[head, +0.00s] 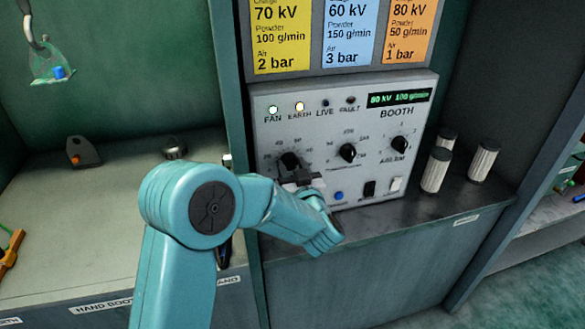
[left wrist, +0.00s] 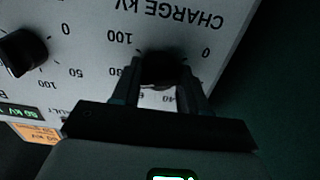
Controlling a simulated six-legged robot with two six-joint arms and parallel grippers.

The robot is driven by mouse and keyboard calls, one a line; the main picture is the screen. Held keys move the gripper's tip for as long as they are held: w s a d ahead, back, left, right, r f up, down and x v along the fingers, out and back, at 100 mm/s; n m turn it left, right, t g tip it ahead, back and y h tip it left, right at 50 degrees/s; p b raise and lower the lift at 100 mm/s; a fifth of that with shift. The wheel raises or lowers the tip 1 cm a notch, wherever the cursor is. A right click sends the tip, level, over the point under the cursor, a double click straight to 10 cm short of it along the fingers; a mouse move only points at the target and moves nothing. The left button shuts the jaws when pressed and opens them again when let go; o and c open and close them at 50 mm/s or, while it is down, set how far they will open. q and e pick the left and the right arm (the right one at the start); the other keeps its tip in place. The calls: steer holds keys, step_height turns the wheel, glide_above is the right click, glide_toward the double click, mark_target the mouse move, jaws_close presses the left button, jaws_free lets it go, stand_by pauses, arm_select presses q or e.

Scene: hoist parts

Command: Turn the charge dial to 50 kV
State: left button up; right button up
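The charge dial (head: 290,160) is a black knob on the grey booth panel (head: 330,185), at the left of a row of dials. In the left wrist view the dark dial (left wrist: 164,66) shows upside down under the CHARGE KV label, in deep shadow, and its pointer cannot be read. My left gripper (head: 300,179) is at the panel by the dial. Its two fingers (left wrist: 161,75) stand apart, one on each side of the knob; whether they touch it is unclear. The green display (head: 399,98) reads 80 kV 100 g/min. My right gripper is not in view.
A powder dial (head: 348,153) and an air dial (head: 400,145) sit to the right. Below are a blue button (head: 339,196) and switches (head: 370,188). Yellow, blue and orange cards (head: 281,35) hang above. Several pale cylinders (head: 436,169) stand right of the panel.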

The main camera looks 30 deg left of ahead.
arm_select(q)
steer(key=n+b, duration=0.3)
steer(key=b, duration=0.1)
steer(key=n+b, duration=0.4)
steer(key=b, duration=0.1)
steer(key=n+b, duration=0.3)
steer(key=b, duration=0.2)
steer(key=shift+f+n, duration=0.25)
steer(key=shift+n, duration=0.05)
steer(key=shift+d+r+n+b, duration=0.1)
steer(key=shift+r+n+b, duration=0.1)
steer(key=shift+n+b, duration=1.4)
steer(key=shift+n, duration=0.3)
steer(key=o, duration=1.1)
steer(key=shift+r, duration=0.1)
steer(key=shift+c, duration=0.2)
